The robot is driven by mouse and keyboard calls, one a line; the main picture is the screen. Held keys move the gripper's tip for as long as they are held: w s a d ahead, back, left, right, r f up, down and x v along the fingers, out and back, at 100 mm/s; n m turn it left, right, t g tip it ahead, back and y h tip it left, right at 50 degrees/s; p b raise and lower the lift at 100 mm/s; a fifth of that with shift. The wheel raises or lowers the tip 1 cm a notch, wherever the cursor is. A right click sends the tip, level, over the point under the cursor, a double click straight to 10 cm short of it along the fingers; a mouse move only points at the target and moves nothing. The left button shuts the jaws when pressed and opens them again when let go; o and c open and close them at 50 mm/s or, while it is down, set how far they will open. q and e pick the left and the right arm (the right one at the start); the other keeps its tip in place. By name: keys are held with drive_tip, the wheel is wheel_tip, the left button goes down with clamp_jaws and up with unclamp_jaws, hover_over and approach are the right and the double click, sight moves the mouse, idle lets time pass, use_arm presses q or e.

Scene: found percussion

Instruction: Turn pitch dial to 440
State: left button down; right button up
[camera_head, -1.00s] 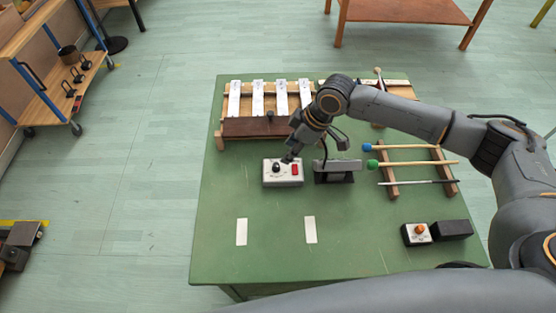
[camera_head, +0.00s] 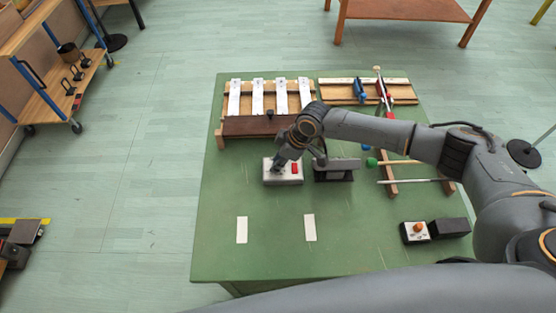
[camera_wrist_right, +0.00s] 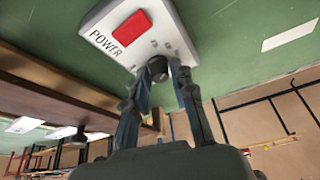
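The white pitch box (camera_head: 283,179) with a red power button (camera_head: 295,169) sits on the green table, left of centre. Its black dial knob shows in the right wrist view (camera_wrist_right: 157,69), close to the box's edge. My right gripper (camera_head: 277,168) is down at the box and hides the dial in the head view. In the right wrist view its two fingertips (camera_wrist_right: 160,73) stand on either side of the knob, very close to it. I cannot tell whether they press on it. The dial's numbers are not readable. My left gripper is not in view.
A dark block on a stand (camera_head: 334,175) is just right of the box. A bar instrument (camera_head: 269,126) lies behind. Mallets rest on a wooden rack (camera_head: 388,176), partly behind my right arm. A small box with an orange button (camera_head: 415,232) is at front right.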

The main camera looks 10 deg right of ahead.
clamp_jaws()
drive_tip(key=shift+s+r+m+p, duration=0.15)
drive_tip(key=shift+m+p, duration=0.25)
drive_tip(key=shift+p, duration=0.4)
drive_tip(key=m+p, duration=0.1)
drive_tip(key=p, duration=0.1)
drive_tip(key=shift+a+r+m+t+h+p, duration=0.1)
drive_tip(key=shift+m+t+h+p, duration=0.2)
drive_tip(key=shift+m+t+p, duration=0.1)
drive_tip(key=shift+m+t+h+p, duration=0.3)
drive_tip(key=shift+m+p, duration=0.9)
drive_tip(key=shift+p, duration=0.05)
drive_tip(key=shift+f+m+p, duration=0.2)
drive_tip(key=shift+m+p, duration=0.15)
drive_tip(key=shift+m, duration=0.05)
drive_tip(key=o, duration=0.7)
unclamp_jaws()
drive_tip(key=shift+c, duration=0.2)
